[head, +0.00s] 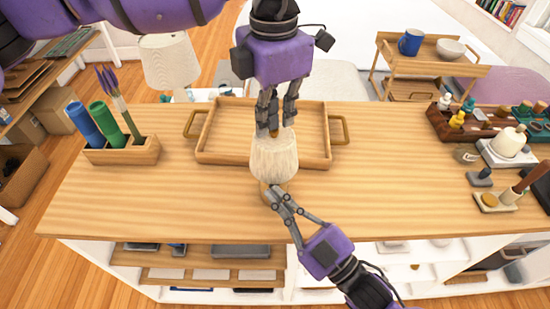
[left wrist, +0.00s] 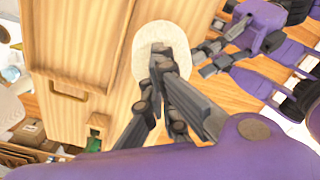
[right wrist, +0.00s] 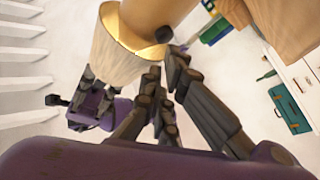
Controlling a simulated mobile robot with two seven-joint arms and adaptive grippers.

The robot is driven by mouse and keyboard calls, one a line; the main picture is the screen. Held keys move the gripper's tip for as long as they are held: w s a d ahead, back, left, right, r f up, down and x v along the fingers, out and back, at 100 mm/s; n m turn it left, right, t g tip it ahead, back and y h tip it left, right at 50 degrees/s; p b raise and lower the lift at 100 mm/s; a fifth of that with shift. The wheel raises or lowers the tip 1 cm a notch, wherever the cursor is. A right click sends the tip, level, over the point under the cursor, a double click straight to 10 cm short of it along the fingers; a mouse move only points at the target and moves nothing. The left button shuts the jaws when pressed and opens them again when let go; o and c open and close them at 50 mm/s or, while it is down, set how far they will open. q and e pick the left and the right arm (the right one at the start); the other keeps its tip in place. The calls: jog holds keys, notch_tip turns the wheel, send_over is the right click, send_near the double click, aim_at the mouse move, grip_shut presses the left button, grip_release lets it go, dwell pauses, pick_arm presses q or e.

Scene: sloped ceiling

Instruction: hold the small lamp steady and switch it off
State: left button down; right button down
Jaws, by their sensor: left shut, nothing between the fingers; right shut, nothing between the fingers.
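The small lamp stands upright near the counter's front edge, its pale shade (head: 274,160) in front of the tray. In the right wrist view the shade's inside (right wrist: 140,47) looks golden around a wooden stem (right wrist: 155,14); I cannot tell if it is lit. My left gripper (head: 273,128) is shut, pointing down at the shade's top; contact is unclear. In the left wrist view the fingers (left wrist: 160,52) overlap the shade (left wrist: 150,62). My right gripper (head: 271,191) is shut and empty at the base, in front of the shade.
A wooden tray (head: 212,146) lies behind the lamp on the wooden counter (head: 150,200). Bottles and a white kettle-like pot (head: 508,141) stand at the right.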

pick_arm(q)
jog(key=shift+s+f, duration=0.1)
jog(key=shift+f, duration=0.15)
pick_arm(e)
jog(key=shift+w+f, duration=0.1)
jog(key=shift+w, duration=0.4)
dwell(0.3)
jog(key=shift+s, duration=0.45)
jog(key=s, duration=0.6)
dwell(0.6)
